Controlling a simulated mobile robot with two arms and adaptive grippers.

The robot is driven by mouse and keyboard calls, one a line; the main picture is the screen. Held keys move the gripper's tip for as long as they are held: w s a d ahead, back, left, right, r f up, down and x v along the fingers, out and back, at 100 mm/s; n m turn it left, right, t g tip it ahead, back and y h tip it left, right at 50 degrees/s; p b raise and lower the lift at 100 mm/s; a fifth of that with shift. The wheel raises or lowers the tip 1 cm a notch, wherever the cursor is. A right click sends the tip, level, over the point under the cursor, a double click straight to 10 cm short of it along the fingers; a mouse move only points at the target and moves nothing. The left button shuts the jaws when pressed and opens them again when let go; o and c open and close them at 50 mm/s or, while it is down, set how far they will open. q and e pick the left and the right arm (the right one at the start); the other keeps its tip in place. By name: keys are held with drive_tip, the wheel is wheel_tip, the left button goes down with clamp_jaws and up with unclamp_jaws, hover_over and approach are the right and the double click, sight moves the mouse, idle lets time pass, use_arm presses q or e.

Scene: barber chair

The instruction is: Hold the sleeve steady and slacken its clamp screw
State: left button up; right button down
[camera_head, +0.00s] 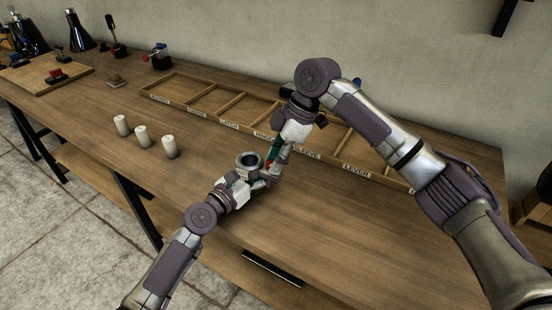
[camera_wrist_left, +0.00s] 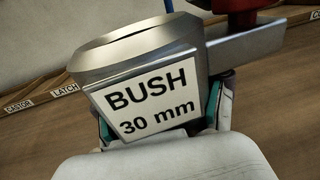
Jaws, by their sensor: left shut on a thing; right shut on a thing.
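The sleeve (camera_head: 248,160) is a grey metal ring, held just above the table. In the left wrist view the sleeve (camera_wrist_left: 135,50) is slightly tilted, with a white label reading "BUSH 30 mm" and a flat metal lug to the right. My left gripper (camera_head: 258,178) is shut on the sleeve, its green-padded fingers (camera_wrist_left: 165,115) on either side below the label. A red part (camera_wrist_left: 245,5), seemingly the clamp screw's head, sits above the lug, cut off by the frame. My right gripper (camera_head: 273,160) reaches down beside the ring and is shut on this red part, mostly hidden by the fingers.
A divided wooden tray (camera_head: 192,113) with labelled compartments lies behind the grippers; my right arm crosses it. Three pale cylinders (camera_head: 141,136) stand on the table (camera_head: 330,235) to the left. A wooden board (camera_head: 30,82), clamps and dark bottles are at far left. The front right tabletop is clear.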

drive_tip(key=shift+n, duration=0.6)
drive_tip(key=shift+n+g, duration=0.3)
drive_tip(key=shift+w, duration=0.1)
drive_tip(key=c, duration=0.8)
unclamp_jaws()
drive_tip(key=v, duration=1.2)
drive_tip(key=shift+a, duration=0.1)
